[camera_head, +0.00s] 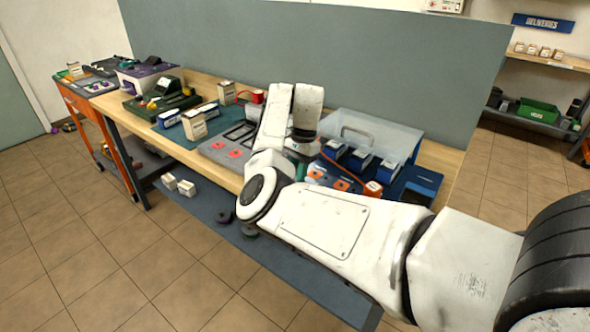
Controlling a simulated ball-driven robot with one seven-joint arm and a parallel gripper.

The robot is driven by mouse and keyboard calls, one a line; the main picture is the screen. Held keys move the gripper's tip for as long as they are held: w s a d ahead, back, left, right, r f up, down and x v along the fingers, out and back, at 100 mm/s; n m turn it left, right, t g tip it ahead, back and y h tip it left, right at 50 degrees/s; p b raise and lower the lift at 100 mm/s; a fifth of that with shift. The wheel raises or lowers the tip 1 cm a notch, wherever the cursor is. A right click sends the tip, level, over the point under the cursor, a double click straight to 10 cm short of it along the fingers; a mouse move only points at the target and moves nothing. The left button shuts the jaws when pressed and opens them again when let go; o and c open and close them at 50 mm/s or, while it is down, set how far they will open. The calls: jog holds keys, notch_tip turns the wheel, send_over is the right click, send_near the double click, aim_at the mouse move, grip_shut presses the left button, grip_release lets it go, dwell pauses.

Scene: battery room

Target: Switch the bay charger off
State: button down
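A bay unit with blue blocks (361,158) in a row stands on the right part of the wooden bench, under a raised clear cover (388,130). It looks like the bay charger, but I cannot be sure. My gripper (303,147) seems to be the dark end pointing down at the bench, just left of the blocks. Its fingers are hidden or too small to tell.
A grey plate with red pads (230,152) lies left of my arm, with small cartons (194,125) and a green case (160,100) farther left. An orange cart (95,125) stands at the bench's left end. A grey-green partition (330,60) rises behind.

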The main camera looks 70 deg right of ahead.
jog(key=c, duration=0.9)
grip_release()
jog(key=p+v, duration=0.2)
jog(key=v, duration=0.8)
jog(key=shift+d+r, duration=0.1)
jog(key=shift+r, duration=0.3)
